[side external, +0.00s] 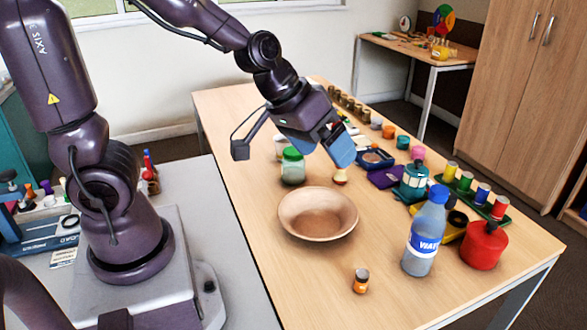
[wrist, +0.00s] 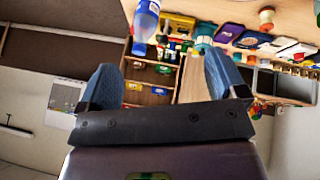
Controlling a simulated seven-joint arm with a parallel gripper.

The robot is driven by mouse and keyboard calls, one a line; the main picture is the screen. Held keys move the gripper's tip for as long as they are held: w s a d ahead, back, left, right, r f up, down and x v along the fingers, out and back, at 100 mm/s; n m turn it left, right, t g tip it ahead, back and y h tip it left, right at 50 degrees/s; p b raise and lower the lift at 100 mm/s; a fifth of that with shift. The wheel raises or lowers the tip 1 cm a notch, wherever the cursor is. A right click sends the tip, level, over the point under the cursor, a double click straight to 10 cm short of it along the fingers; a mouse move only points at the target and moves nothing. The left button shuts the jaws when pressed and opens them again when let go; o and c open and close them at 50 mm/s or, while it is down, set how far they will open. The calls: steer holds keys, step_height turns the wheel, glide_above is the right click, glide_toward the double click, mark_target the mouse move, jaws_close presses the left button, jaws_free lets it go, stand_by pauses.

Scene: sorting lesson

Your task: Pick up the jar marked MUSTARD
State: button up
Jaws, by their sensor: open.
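No label reading MUSTARD is legible in either view. In the side view a small jar with orange contents and a dark lid (side external: 361,281) stands at the table's near edge, in front of the bowl. A green-lidded jar (side external: 293,167) stands behind the bowl, and a row of small jars (side external: 348,101) stands farther back; their labels are too small to read. My gripper (side external: 323,146) is open and empty above the table, behind the wooden bowl and apart from the small front jar. Its blue fingers are spread in the wrist view (wrist: 163,82).
The shallow wooden bowl (side external: 318,235) sits mid-table. A blue-capped water bottle (side external: 427,235), a red container (side external: 484,247) and a green tray of coloured pots (side external: 462,183) crowd the right side. The bare tabletop (side external: 310,290) is free around the small front jar.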

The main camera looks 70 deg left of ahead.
steer(key=w+a+f+n+g+y, duration=0.15)
steer(key=a+f+y, duration=0.25)
steer(key=a+f, duration=0.4)
steer(key=w+a+f+n+g+y, duration=0.1)
steer(key=a+f+n+y, duration=0.3)
steer(key=f, duration=0.6)
steer(key=s+a+m+g+y, duration=0.2)
steer(key=s+a+m+y, duration=0.2)
steer(key=s+a+y, duration=0.7)
steer(key=m+t+h, duration=0.3)
steer(key=m+t, duration=0.7)
steer(key=m, duration=1.9)
glide_toward(290, 158)
steer(key=shift+s+a+r, duration=0.3)
steer(key=shift+s+r, duration=0.15)
steer(key=shift+w+d+f+m+t+h, duration=0.15)
steer(key=shift+w+m+h, duration=0.1)
steer(key=shift+m, duration=0.25)
steer(key=shift+w+m+t+h, duration=0.15)
steer(key=shift+m+h, duration=0.1)
steer(key=shift+m, duration=0.2)
steer(key=x, duration=0.7)
steer(key=shift+w+a, duration=0.25)
steer(key=shift+a, duration=0.1)
steer(key=x, duration=0.5)
steer(key=shift+s+a+f, duration=0.1)
steer(key=shift+s+f, duration=0.05)
